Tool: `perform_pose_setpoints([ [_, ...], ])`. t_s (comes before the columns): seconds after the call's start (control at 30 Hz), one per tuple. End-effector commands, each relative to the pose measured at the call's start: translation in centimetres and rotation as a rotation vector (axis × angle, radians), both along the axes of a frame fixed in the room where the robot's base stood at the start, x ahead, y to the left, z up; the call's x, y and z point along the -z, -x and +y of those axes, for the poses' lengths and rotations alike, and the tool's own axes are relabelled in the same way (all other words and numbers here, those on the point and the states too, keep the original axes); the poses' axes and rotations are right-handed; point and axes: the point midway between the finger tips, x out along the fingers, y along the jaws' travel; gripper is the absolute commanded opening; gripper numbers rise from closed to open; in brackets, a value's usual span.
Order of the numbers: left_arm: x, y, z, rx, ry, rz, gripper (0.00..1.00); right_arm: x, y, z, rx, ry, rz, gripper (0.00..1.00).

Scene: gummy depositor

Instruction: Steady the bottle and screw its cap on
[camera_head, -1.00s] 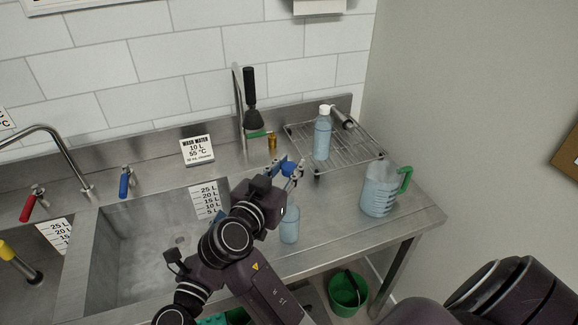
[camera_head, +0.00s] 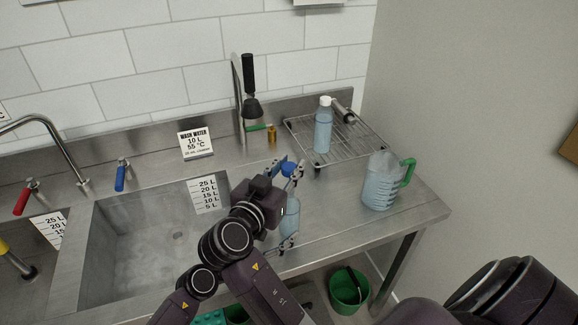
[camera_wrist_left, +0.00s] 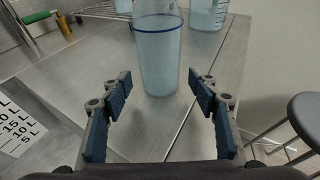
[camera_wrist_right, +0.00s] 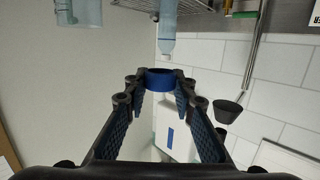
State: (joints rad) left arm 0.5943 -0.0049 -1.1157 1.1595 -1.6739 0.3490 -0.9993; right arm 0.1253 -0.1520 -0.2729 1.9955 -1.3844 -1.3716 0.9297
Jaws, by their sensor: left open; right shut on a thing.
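The bottle (camera_head: 291,222) is pale blue and translucent and stands upright on the steel counter beside the sink. It also shows in the left wrist view (camera_wrist_left: 158,60), with a blue rim line near its top. My left gripper (camera_wrist_left: 160,88) is open, its two fingers spread on either side of the bottle, with gaps visible on both sides. In the head view the left gripper (camera_head: 289,207) reaches it from the left. My right gripper (camera_wrist_right: 160,90) is shut on the blue cap (camera_wrist_right: 160,77), held at its fingertips.
A measuring jug (camera_head: 380,188) with a green handle stands to the right of the bottle. A white-capped bottle (camera_head: 323,130) stands on the wire rack (camera_head: 358,148) behind. The sink (camera_head: 130,245) lies left. A green bucket (camera_head: 348,292) is below the counter.

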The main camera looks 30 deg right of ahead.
Motion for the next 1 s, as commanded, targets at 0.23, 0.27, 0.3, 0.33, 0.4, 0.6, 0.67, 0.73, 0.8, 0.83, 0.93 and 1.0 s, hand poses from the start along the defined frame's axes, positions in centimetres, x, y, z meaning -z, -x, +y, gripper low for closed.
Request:
perform_pose_setpoints([
  [0.23, 1.0, -0.9, -2.7, 0.000, 0.001, -0.003, 0.55, 2.3, 0.0, 0.0, 0.000, 0.000, 0.000, 0.00],
  [0.27, 1.1, -0.9, -2.9, -0.001, 0.002, -0.002, 0.55, 2.4, 0.0, 0.0, 0.000, 0.000, 0.000, 0.00],
  [0.3, 1.1, -1.0, -3.1, -0.001, 0.002, -0.002, 0.55, 2.5, 0.0, 0.0, 0.000, 0.000, 0.000, 0.00],
  [0.33, 1.1, -1.0, -3.2, -0.001, 0.002, -0.001, 0.55, 2.6, 0.0, 0.0, 0.000, 0.000, 0.000, 0.00],
  [0.4, 1.1, -1.1, -3.4, -0.001, 0.002, -0.001, 0.55, 2.7, 0.0, 0.0, 0.000, 0.000, 0.000, 0.00],
  [0.6, 1.0, -1.1, -3.6, -0.001, 0.001, -0.001, 0.55, 2.7, 0.0, 0.0, 0.000, 0.000, 0.000, 0.00],
  [0.67, 1.0, -1.1, -3.6, -0.001, 0.001, -0.001, 0.55, 2.7, 0.0, 0.0, 0.000, 0.000, 0.000, 0.00],
  [0.73, 1.0, -1.1, -3.5, -0.001, 0.001, -0.001, 0.53, 2.7, 0.0, 0.0, 0.000, 0.000, 0.000, 0.00],
  [0.8, 1.0, -1.1, -3.5, -0.001, 0.001, -0.001, 0.45, 2.7, 0.0, 0.0, 0.000, 0.000, 0.000, 0.00],
  [0.83, 1.0, -1.1, -3.5, -0.001, 0.001, -0.001, 0.42, 2.7, 0.0, 0.0, 0.000, 0.000, 0.000, 0.00],
  [0.93, 1.0, -1.1, -3.5, -0.001, 0.001, -0.001, 0.31, 2.7, 0.0, 0.0, 0.000, 0.000, 0.000, 0.00],
  [1.0, 1.0, -1.1, -3.5, -0.001, 0.001, -0.001, 0.23, 2.7, 0.0, 0.0, 0.000, 0.000, 0.000, 0.00],
])
